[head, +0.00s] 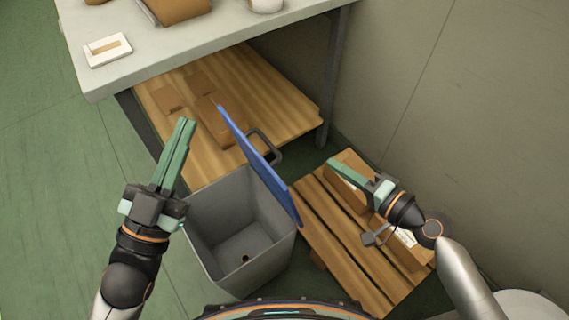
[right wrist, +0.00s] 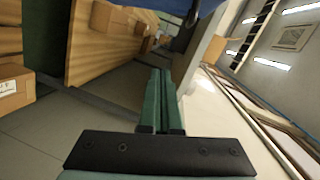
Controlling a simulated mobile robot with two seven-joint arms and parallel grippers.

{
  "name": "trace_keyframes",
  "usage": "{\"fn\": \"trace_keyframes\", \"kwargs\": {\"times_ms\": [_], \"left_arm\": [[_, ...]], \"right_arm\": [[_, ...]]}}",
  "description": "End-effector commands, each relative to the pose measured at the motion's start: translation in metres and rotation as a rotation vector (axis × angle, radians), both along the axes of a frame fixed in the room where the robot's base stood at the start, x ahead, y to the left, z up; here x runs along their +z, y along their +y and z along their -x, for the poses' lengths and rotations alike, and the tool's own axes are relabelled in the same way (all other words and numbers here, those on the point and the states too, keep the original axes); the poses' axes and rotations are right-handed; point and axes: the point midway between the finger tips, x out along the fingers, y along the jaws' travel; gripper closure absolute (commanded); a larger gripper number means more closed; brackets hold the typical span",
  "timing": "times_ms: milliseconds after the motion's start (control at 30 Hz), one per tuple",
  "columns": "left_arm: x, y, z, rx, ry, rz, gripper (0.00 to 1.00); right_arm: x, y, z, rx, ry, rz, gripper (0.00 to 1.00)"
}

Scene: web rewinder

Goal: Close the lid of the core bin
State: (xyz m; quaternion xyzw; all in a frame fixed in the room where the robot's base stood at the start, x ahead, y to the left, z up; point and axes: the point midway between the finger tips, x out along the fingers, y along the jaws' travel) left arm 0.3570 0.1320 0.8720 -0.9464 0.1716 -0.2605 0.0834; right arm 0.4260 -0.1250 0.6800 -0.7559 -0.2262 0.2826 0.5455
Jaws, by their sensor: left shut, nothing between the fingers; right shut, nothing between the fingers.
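The core bin (head: 214,215) is a grey, open-topped box on the floor in the lower middle of the head view. Its blue lid (head: 254,157) stands up, tilted, along the bin's far right edge. The bin's inside shows and looks empty apart from a small dark spot on its bottom. My left gripper (head: 187,122) is shut and empty, above and left of the bin. My right gripper (head: 332,165) is shut and empty, to the right of the lid and apart from it. It also shows shut in the right wrist view (right wrist: 160,72), with a blue edge at the top.
A wooden pallet (head: 338,236) with cardboard boxes lies right of the bin. A grey table (head: 210,45) with a wooden lower shelf (head: 290,100) stands behind it. A wall (head: 480,120) closes off the right. Green floor (head: 50,190) is clear at left.

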Motion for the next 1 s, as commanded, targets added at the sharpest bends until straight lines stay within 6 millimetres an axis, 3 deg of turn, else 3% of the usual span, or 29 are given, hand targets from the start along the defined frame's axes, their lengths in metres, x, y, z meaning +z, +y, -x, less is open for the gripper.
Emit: {"fn": "trace_keyframes", "kwargs": {"times_ms": [33,233,533,1000], "left_arm": [[-0.007,-0.002,0.008,-0.016,-0.069,0.003,1.0],[0.013,-0.007,0.037,-0.058,-0.256,0.013,1.0],[0.027,-0.008,0.049,-0.072,-0.324,0.017,1.0],[0.035,-0.008,0.049,-0.063,-0.328,0.008,1.0]], "right_arm": [[-0.012,0.001,-0.005,0.013,0.001,-0.056,1.0],[-0.001,0.004,-0.013,0.057,0.03,-0.237,1.0],[0.011,0.014,-0.023,0.076,0.042,-0.307,1.0],[0.01,0.083,-0.084,0.077,0.043,-0.304,1.0]]}}
